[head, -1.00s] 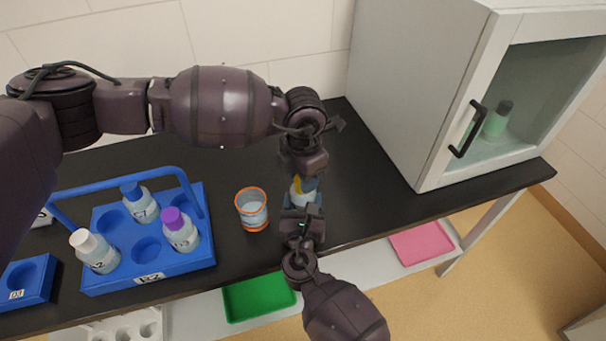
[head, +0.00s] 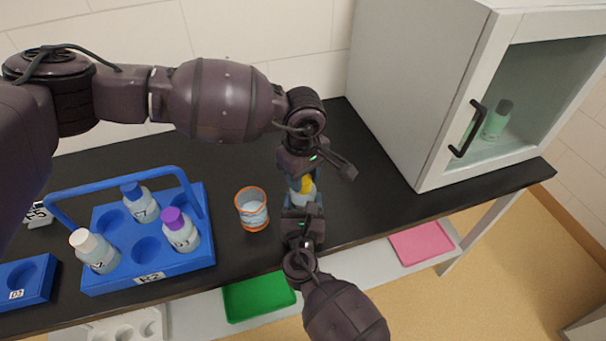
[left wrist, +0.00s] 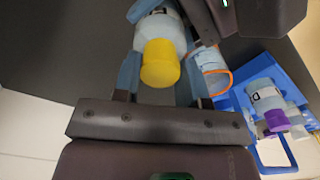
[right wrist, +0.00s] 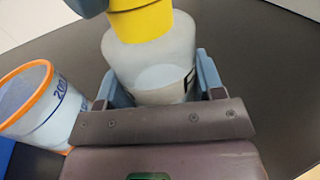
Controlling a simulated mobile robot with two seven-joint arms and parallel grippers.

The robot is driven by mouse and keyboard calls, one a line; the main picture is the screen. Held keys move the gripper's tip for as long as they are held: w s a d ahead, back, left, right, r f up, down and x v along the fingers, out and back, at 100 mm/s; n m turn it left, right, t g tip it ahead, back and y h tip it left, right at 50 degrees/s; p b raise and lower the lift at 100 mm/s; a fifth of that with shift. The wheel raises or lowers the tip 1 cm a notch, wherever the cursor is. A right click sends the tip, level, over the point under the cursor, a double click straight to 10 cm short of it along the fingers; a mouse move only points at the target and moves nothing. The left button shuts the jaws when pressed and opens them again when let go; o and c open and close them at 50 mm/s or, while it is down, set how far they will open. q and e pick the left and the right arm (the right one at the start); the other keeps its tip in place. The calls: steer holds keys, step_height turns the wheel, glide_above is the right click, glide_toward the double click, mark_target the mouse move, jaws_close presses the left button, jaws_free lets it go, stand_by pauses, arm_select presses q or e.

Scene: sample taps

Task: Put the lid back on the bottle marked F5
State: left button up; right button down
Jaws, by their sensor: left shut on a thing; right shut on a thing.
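A clear bottle with pale contents (right wrist: 150,65) is held upright between the blue fingers of my right gripper (right wrist: 155,90). Its label is mostly hidden and I cannot read the mark. A yellow lid (left wrist: 160,62) is between the fingers of my left gripper (left wrist: 158,80), which comes from above and is shut on it. In the right wrist view the yellow lid (right wrist: 140,22) sits at the bottle's mouth, with no visible gap. In the head view both grippers meet around the bottle (head: 303,197), which is partly hidden.
A beaker with an orange rim (head: 252,209) stands just left of the bottle. A blue rack (head: 200,255) with several capped bottles is further left. A white cabinet (head: 415,120) with a dark handle stands to the right. Black counter is clear behind the beaker.

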arm_select(q)
steer(key=m, duration=0.5)
steer(key=o, duration=1.1)
step_height(320, 180, up, 12)
arm_select(e)
steer(key=shift+c, duration=0.8)
jaws_free()
